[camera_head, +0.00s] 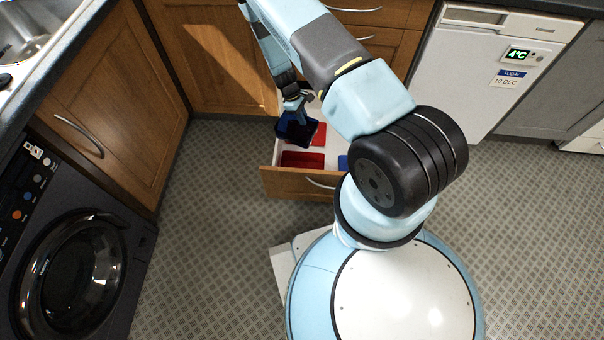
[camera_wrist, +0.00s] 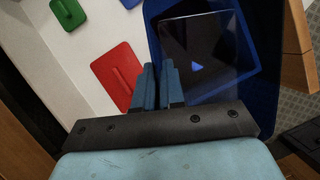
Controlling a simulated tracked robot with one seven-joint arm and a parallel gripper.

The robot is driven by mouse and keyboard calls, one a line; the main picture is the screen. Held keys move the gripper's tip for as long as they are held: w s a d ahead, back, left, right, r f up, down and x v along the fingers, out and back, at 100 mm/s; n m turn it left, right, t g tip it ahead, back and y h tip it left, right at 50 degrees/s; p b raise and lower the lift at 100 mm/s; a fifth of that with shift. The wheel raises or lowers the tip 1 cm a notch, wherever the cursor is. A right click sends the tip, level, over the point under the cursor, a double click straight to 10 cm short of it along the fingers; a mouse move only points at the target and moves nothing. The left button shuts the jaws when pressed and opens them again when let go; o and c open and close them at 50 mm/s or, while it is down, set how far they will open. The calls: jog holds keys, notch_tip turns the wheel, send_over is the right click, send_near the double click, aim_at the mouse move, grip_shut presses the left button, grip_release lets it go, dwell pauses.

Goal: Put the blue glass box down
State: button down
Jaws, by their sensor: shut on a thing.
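The blue glass box (camera_head: 296,131) is dark blue and hangs tilted from my gripper (camera_head: 296,103), over the left part of an open drawer (camera_head: 285,184). In the wrist view the box (camera_wrist: 262,75) fills the upper right, with a see-through pane and a dark inside. My gripper (camera_wrist: 158,72) has its blue fingers close together at the box's near side, shut on it. The exact grip point is hard to make out. The box appears to be above the drawer floor; whether any part touches the drawer is unclear.
The white drawer holds a red piece (camera_wrist: 120,72), a green piece (camera_wrist: 25,20) and a blue piece (camera_wrist: 68,12), flat with raised handles. Another red piece (camera_head: 302,160) lies near the drawer front. A washing machine (camera_head: 80,270) stands left. The tiled floor before the drawer is clear.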

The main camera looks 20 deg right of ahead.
jog(key=shift+s+a+f+n+t+h, duration=0.15)
jog(key=shift+s+f+n, duration=0.5)
jog(key=shift+f, duration=2.8)
jog(key=shift+s+a+f+n+t+h, duration=0.2)
jog(key=shift+s+f+n, duration=0.5)
jog(key=shift+f, duration=2.7)
jog(key=shift+s+f+n+t+h, duration=0.2)
jog(key=shift+s+f+n, duration=0.45)
jog(key=shift+f, duration=2.8)
jog(key=shift+f, duration=0.55)
jog(key=c, duration=1.2)
grip_release()
jog(key=shift+s+a+f, duration=0.1)
jog(key=shift+s, duration=0.1)
jog(key=shift+c, duration=0.2)
jog(key=d+v, duration=0.1)
jog(key=v, duration=1.2)
jog(key=shift+r, duration=0.3)
